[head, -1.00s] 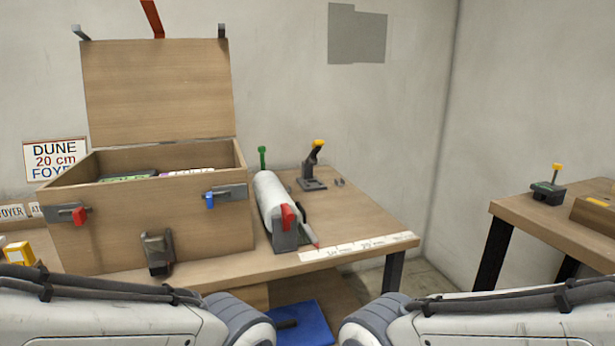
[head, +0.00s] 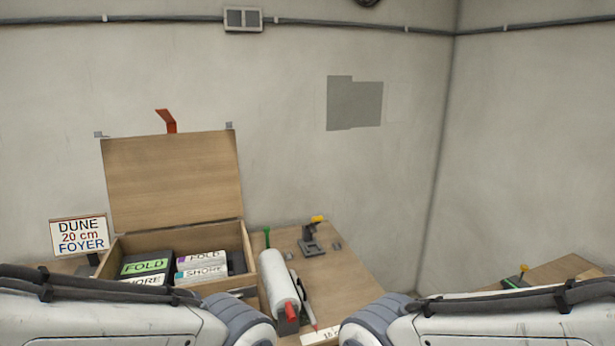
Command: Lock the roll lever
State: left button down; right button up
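A white roll (head: 275,278) lies in a holder on the wooden table, to the right of the open box. A red lever (head: 290,311) is at the near end of the roll, just above my right-hand view of the table's front. A small green upright part (head: 267,237) stands at the roll's far end. The lever's lower part and the holder's base are hard to make out. Only links of my two arms show at the bottom of the head view. Neither gripper is in view.
An open wooden box (head: 170,185) holds several labelled items such as FOLD (head: 145,266). A dark clamp with a yellow tip (head: 310,242) stands behind the roll. A pen-like thing (head: 308,305) lies beside the roll. Another table (head: 555,272) is at the right.

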aim_at(266, 229)
jog(key=z, duration=0.45)
jog(key=i, duration=1.2)
jog(key=u, duration=0.5)
